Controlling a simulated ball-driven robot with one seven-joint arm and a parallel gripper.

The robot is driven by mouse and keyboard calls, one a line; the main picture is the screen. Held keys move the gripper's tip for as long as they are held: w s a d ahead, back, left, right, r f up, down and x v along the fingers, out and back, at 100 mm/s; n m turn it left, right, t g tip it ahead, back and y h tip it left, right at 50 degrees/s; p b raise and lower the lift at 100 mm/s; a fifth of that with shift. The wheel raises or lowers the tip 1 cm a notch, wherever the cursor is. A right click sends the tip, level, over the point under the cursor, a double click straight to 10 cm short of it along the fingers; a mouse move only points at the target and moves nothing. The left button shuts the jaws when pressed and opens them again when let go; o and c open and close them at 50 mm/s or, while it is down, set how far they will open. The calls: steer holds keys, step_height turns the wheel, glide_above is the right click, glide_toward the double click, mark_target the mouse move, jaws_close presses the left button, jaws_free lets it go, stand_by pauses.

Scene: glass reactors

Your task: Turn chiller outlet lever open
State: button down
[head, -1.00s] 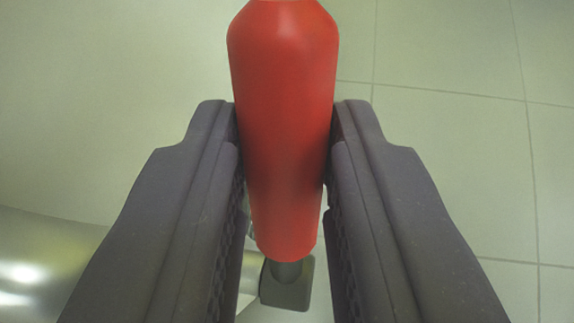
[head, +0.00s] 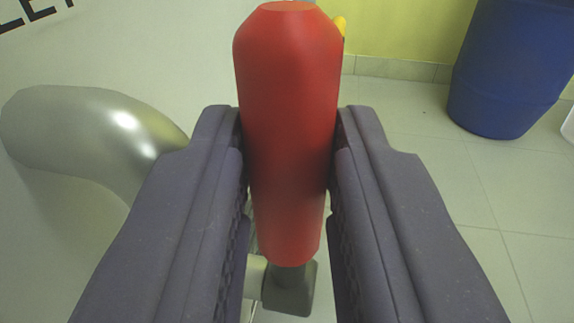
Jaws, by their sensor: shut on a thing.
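The chiller outlet lever (head: 288,150) has a tapered red handle that fills the middle of the head view. Its grey stem and square hub (head: 289,290) show below the red part. My gripper (head: 289,125) is shut on the red handle, with one dark finger against each side. The handle's top end sticks out beyond the fingertips. The valve body under the hub is mostly hidden by my fingers.
A shiny metal pipe elbow (head: 95,135) comes out of a pale panel (head: 150,45) with partly visible dark lettering at the left. A blue barrel (head: 510,65) stands on the tiled floor (head: 420,170) by a yellow-green wall (head: 400,30). A small yellow part shows behind the handle.

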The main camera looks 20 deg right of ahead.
steer(key=shift+r, duration=0.15)
steer(key=c, duration=0.9)
jaws_free()
steer(key=p+v, duration=0.2)
steer(key=v, duration=0.6)
steer(key=shift+p, duration=0.35)
